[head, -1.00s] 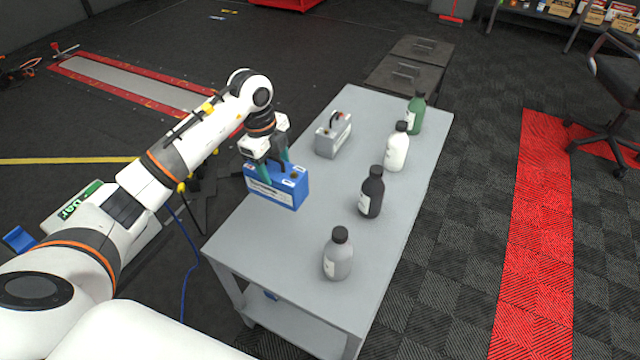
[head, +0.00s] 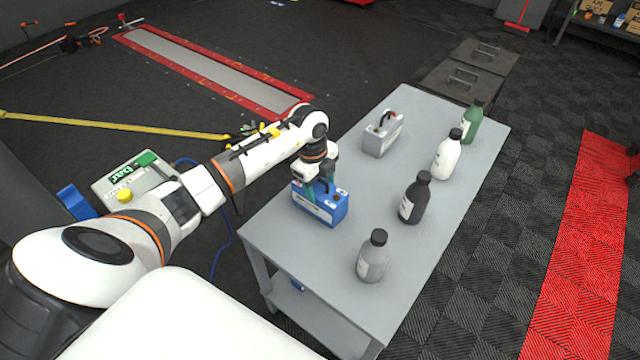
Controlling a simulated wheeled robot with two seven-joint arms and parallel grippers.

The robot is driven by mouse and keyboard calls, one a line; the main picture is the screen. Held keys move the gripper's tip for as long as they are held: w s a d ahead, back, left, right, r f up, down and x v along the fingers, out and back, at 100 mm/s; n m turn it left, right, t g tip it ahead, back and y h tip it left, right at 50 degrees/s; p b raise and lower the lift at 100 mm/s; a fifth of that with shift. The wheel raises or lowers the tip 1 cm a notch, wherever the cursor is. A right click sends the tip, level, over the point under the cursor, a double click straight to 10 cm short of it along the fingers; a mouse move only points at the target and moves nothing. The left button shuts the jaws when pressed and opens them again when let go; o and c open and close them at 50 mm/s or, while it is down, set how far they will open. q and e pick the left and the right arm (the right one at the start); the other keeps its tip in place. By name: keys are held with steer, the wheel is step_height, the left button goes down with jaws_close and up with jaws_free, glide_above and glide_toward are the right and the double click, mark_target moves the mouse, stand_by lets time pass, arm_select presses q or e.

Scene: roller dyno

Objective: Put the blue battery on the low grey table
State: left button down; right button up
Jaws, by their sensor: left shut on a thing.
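The blue battery (head: 321,208) is at the left edge of the grey table (head: 348,276) in the head view. My left gripper (head: 319,188) is shut on the battery's top, over its handle. I cannot tell whether the battery's base touches the tabletop or hangs just above it. The gripper fingers hide part of the battery's top. My right gripper is not in view.
A grey battery (head: 383,134) stands farther back on the table. A grey bottle (head: 373,258), a black bottle (head: 414,200), a white bottle (head: 447,156) and a green bottle (head: 471,123) line the right side. The table's middle is clear.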

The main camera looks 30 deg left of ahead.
mark_target(314, 188)
arm_select(q)
steer(key=c, duration=0.8)
jaws_free()
steer(key=shift+f, duration=0.1)
steer(key=o, duration=0.4)
step_height(314, 188, up, 12)
steer(key=a, duration=0.1)
steer(key=shift+s+a+p, duration=0.2)
steer(key=shift+s+p, duration=0.1)
steer(key=shift+s, duration=0.05)
